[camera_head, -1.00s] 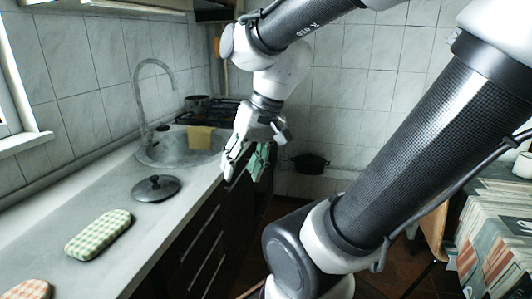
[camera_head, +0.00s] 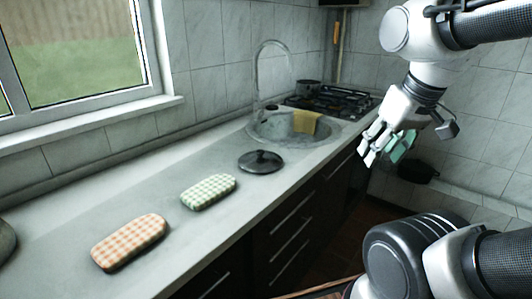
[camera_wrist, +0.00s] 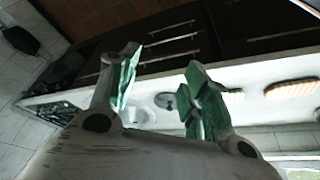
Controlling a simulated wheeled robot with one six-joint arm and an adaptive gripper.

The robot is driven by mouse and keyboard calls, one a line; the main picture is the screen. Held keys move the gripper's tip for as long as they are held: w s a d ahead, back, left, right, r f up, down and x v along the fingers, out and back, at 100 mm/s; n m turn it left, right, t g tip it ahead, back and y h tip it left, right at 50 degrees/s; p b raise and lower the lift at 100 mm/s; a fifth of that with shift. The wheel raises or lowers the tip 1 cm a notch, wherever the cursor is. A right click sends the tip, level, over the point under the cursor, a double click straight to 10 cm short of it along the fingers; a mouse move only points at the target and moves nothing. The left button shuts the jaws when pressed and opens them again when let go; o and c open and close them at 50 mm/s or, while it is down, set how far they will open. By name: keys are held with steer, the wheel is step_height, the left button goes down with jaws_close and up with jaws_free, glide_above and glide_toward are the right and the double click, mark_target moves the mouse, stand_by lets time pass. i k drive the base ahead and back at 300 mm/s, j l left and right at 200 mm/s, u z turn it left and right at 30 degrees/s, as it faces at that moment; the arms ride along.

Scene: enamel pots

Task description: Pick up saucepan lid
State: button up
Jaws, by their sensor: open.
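The saucepan lid (camera_head: 261,162) is dark grey with a black knob and lies flat on the counter, just in front of the sink. It also shows small in the wrist view (camera_wrist: 165,100), between my fingers but well beyond them. My gripper (camera_head: 384,152) is open and empty, with green finger pads. It hangs in the air to the right of the lid, past the counter's front edge, and does not touch it. In the wrist view my gripper (camera_wrist: 160,90) has its two fingers spread wide apart.
On the counter (camera_head: 75,205) lie a green checked case (camera_head: 208,191) and an orange checked case (camera_head: 129,241). Behind the lid are the sink (camera_head: 270,128) with a tall tap and yellow cloth (camera_head: 305,121), then a hob (camera_head: 335,101) with a pot (camera_head: 308,88). Another pot (camera_head: 418,171) is at right.

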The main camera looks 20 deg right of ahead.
mark_target(258, 161)
steer(key=i+l+u, duration=0.15)
steer(key=l+u, duration=0.15)
steer(key=u, duration=0.15)
steer(key=i+l+u, duration=0.1)
steer(key=l+u, duration=0.2)
steer(key=u, duration=0.2)
steer(key=i+l+u, duration=0.1)
steer(key=l, duration=0.55)
steer(key=i+l, duration=0.1)
steer(key=l, duration=0.5)
steer(key=i+l+u, duration=0.15)
steer(key=l, duration=0.5)
steer(key=k, duration=0.05)
